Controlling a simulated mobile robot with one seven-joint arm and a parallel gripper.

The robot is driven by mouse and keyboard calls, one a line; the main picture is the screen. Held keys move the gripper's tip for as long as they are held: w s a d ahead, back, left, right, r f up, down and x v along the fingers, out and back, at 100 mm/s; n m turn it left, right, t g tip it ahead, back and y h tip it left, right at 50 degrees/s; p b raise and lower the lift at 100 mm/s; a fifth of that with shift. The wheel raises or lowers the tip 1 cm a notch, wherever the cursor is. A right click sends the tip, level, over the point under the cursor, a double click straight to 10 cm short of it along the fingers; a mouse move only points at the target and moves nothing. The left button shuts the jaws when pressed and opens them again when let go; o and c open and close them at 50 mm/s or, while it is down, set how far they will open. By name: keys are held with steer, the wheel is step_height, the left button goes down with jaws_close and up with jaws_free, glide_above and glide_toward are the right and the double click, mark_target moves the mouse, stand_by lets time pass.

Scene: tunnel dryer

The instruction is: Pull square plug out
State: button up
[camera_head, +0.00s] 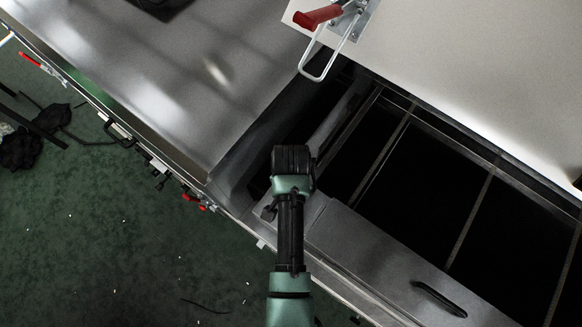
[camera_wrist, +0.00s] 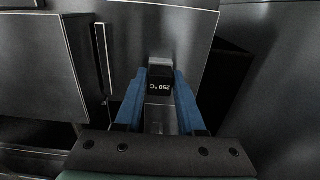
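The square plug (camera_wrist: 160,86) shows in the wrist view as a small dark block with a "250 °C" label and a grey top edge. It stands against a dark metal panel (camera_wrist: 185,30). My gripper (camera_wrist: 161,76) has its two blue fingers on either side of the plug, and both fingertips appear to touch it with no clear gap. In the head view, my wrist reaches down into the dark opening beside the metal frame, and the fingers and the plug are hidden beneath it.
A smooth metal top (camera_head: 150,70) lies to the left. A raised light panel with a red-handled latch (camera_head: 322,16) is above right. Dark open compartments (camera_head: 415,190) lie to the right. In the wrist view, a dark box-like panel (camera_wrist: 45,65) stands close at left.

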jaws_close()
steer(key=o, duration=0.7)
jaws_free()
step_height(320, 180, up, 13)
